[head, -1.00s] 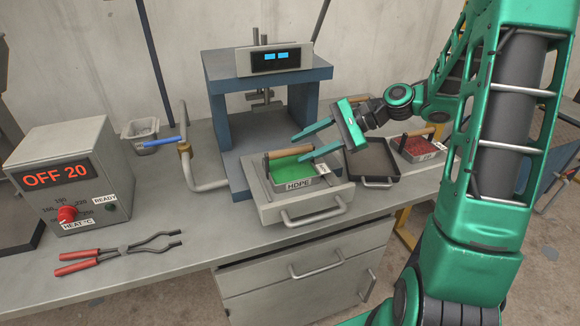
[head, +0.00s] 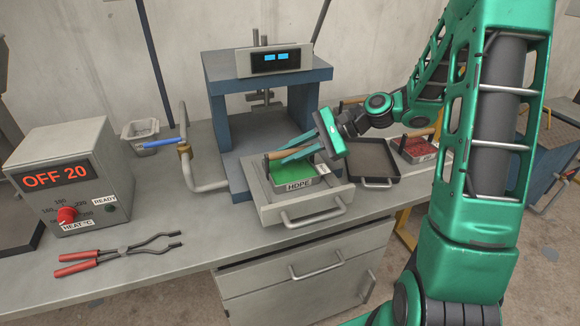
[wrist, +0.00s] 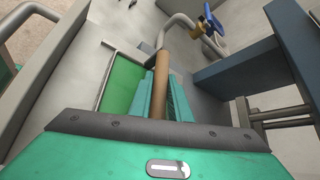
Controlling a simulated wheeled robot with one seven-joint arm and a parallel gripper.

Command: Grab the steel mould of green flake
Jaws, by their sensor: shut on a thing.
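The steel mould (head: 300,183) of green flake, labelled HDPE, sits in the open drawer-like tray (head: 318,205) at the front of the blue press. Its green flake (head: 287,172) shows in the head view and at the left of the wrist view (wrist: 124,84). A wooden handle (head: 284,151) runs along the mould's back edge. My gripper (head: 293,150) is shut on this handle. In the wrist view the handle (wrist: 161,85) lies between the two green fingers. The fingers hide part of the handle and the mould's back edge.
The blue press frame (head: 222,130) stands close behind the mould. A dark empty tray (head: 372,160) and a mould of red flake (head: 416,149) lie to the right. Red-handled tongs (head: 118,252) and the heater box (head: 72,175) are at the left, with bare bench around the tongs.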

